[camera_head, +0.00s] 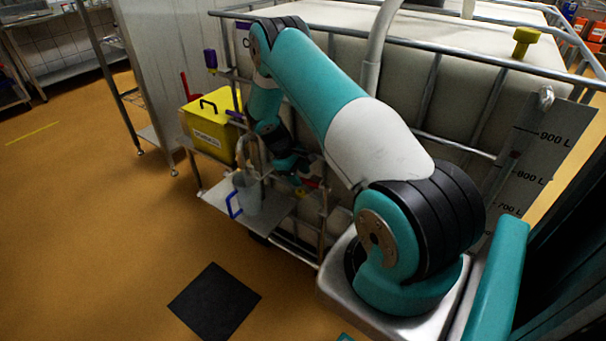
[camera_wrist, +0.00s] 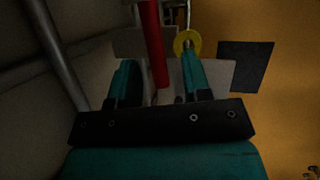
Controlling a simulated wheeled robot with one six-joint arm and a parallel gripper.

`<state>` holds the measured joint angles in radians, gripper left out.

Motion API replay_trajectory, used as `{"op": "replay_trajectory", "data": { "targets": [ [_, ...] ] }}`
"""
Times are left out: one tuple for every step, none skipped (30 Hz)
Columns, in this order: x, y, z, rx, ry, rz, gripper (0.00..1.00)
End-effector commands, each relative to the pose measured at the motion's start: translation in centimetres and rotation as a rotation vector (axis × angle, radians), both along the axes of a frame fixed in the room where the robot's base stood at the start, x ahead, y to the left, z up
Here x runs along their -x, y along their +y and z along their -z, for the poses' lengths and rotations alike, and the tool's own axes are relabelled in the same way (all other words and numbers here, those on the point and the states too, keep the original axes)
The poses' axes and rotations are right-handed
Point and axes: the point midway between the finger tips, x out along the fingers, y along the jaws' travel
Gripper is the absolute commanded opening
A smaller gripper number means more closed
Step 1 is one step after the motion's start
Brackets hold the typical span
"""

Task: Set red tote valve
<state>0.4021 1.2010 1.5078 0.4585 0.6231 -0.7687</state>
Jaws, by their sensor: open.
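A long red bar (camera_wrist: 154,45), which looks like the valve's lever, runs down the wrist view. My gripper (camera_wrist: 159,62) is open, with its teal fingers on either side of the bar in the picture. I cannot tell whether the bar lies between the fingers in depth, and no contact is visible. A small red part (camera_head: 312,183) shows low on the caged white tote (camera_head: 405,85) in the head view. My arm hides much of the area around it, and the valve body is not clear.
A yellow ring (camera_wrist: 187,43) shows by the right fingertip. A grey jug with a blue handle (camera_head: 247,197) stands on a metal shelf (camera_head: 277,208) below my wrist. A yellow box (camera_head: 212,132) is behind it to the left. A dark square (camera_head: 214,301) lies on open orange floor.

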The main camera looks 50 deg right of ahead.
Motion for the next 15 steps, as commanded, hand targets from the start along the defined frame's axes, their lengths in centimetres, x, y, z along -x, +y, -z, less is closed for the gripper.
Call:
{"op": "replay_trajectory", "data": {
  "targets": [
    [0.6, -0.4, -0.2, -0.001, 0.001, 0.003, 0.44],
    [0.8, -0.5, -0.2, -0.001, 0.001, 0.003, 0.44],
    [0.9, -0.6, 0.3, -0.001, 0.001, 0.001, 0.44],
    [0.9, -0.6, 0.6, -0.001, 0.0, 0.0, 0.44],
    [1.0, -0.6, 0.7, -0.001, 0.0, 0.0, 0.44],
    [1.0, -0.7, 0.9, -0.001, 0.0, 0.0, 0.44],
    [1.0, -0.7, 1.0, 0.0, 0.0, 0.0, 0.44],
    [1.0, -0.7, 1.0, 0.0, -0.001, 0.0, 0.44],
    [1.0, -0.7, 1.1, 0.0, -0.001, 0.0, 0.44],
    [1.0, -0.7, 1.1, 0.0, -0.001, 0.0, 0.44],
    [1.0, -0.7, 1.1, 0.0, -0.001, 0.0, 0.44],
    [1.0, -0.7, 1.1, 0.0, -0.001, 0.0, 0.44],
    [1.0, -0.7, 1.1, 0.0, -0.001, 0.0, 0.44],
    [1.0, -0.7, 1.1, 0.0, -0.001, 0.0, 0.44],
    [1.0, -0.7, 1.1, 0.0, -0.001, 0.0, 0.4]
  ]
}}
